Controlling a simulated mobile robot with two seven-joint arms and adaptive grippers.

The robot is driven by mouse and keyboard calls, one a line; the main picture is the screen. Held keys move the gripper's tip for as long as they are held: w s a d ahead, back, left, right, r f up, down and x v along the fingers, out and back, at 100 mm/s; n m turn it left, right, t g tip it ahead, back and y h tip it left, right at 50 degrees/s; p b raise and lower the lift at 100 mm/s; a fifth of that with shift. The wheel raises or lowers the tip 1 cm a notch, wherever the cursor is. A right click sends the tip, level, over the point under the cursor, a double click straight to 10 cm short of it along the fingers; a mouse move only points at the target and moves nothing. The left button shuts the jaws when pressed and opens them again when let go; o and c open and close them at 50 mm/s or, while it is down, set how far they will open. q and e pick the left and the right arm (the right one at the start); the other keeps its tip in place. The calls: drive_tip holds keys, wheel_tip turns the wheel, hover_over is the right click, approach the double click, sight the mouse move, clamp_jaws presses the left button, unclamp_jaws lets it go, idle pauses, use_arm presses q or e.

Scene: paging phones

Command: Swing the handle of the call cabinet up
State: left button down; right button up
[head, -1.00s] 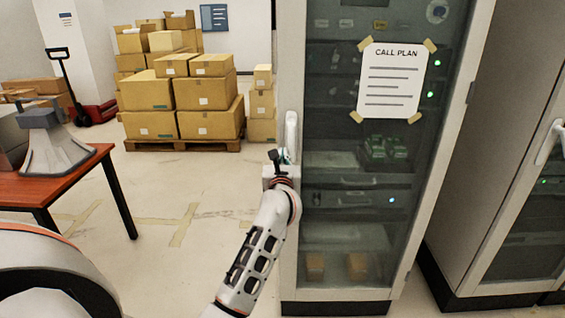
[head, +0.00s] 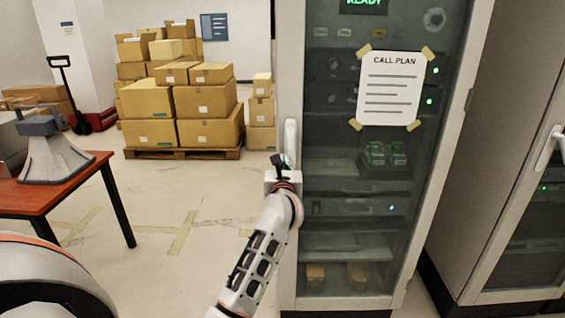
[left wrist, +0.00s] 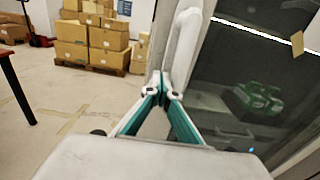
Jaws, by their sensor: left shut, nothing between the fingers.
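The call cabinet (head: 289,255) is a tall pale cabinet with a dark glass door, in the middle of the head view. Its white handle (head: 291,138) stands upright on the left door edge. The handle (left wrist: 183,48) also shows large in the left wrist view. My left gripper (head: 284,163) is at the handle's lower end and partly hides it. In the left wrist view its green-lined fingers (left wrist: 162,88) meet at the tips, shut and empty, close to the lower part of the handle. I cannot tell whether they touch it. My right gripper is not in view.
A call plan sheet (head: 391,90) is taped to the glass, below a green READY display (head: 364,3). A second cabinet (head: 455,150) stands at the right. A red table (head: 60,190) with a grey horn-shaped device (head: 52,155) is at the left. Stacked boxes (head: 205,95) stand behind open floor.

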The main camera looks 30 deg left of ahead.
use_arm(q)
drive_tip(key=shift+w+d, duration=0.1)
drive_tip(key=shift+d, duration=0.05)
drive_tip(key=shift+w+d+r, duration=0.1)
drive_tip(key=shift+w+d, duration=0.3)
drive_tip(key=shift+d, duration=0.25)
